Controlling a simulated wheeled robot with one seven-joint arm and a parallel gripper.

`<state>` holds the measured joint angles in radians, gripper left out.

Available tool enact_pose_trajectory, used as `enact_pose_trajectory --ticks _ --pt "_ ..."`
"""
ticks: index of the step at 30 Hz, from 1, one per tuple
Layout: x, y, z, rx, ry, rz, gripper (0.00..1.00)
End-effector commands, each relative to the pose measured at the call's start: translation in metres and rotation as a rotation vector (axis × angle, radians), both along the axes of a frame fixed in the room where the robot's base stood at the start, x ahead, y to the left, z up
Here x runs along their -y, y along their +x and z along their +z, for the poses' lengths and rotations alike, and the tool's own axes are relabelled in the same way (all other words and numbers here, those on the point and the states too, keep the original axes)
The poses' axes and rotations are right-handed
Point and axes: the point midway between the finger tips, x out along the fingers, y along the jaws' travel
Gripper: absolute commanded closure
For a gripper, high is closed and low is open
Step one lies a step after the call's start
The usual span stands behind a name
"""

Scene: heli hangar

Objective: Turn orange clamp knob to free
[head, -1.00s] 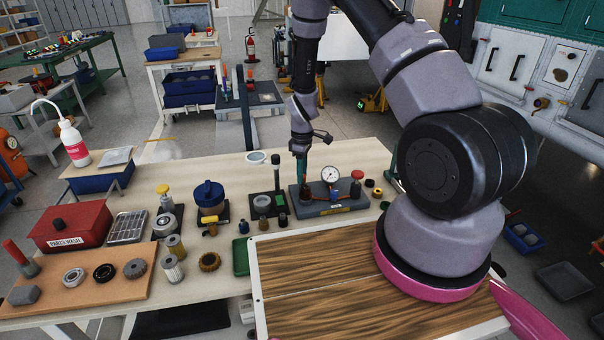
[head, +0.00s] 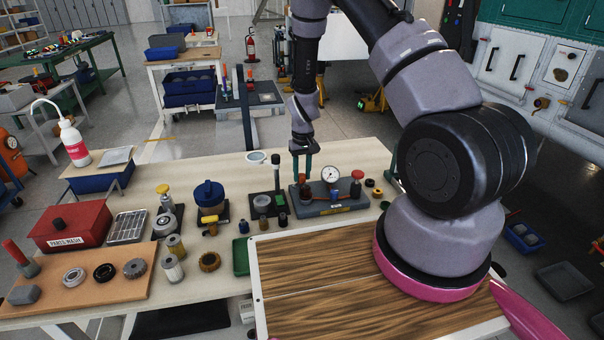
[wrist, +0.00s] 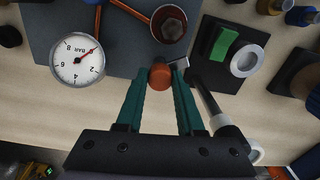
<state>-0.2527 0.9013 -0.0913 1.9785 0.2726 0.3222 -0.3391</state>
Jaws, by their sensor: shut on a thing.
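The orange clamp knob (wrist: 160,76) sits between the green fingertips of my gripper (wrist: 161,72) in the wrist view, at the near edge of a dark fixture base (wrist: 45,22). My gripper is shut on it. In the head view my gripper (head: 302,172) points down at the left end of the grey fixture base (head: 340,207); the knob is hard to make out there. A white dial gauge (wrist: 76,60) stands on the base, and it also shows in the head view (head: 330,174).
A red knob (head: 357,175) stands at the fixture's right. In the wrist view a dark rod with a white end (wrist: 222,118) lies close to the right finger. Filters and parts fill the bench leftward.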

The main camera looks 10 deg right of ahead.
Motion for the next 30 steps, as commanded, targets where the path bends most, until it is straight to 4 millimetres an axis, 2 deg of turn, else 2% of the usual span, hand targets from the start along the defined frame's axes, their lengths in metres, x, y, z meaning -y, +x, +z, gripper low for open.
enact_pose_trajectory --ticks 15,30 --pt "-0.001 0.0006 0.0006 0.003 0.0 -0.432 1.0" --pt "-0.0009 0.0007 0.0007 0.003 0.0 -0.595 1.0"
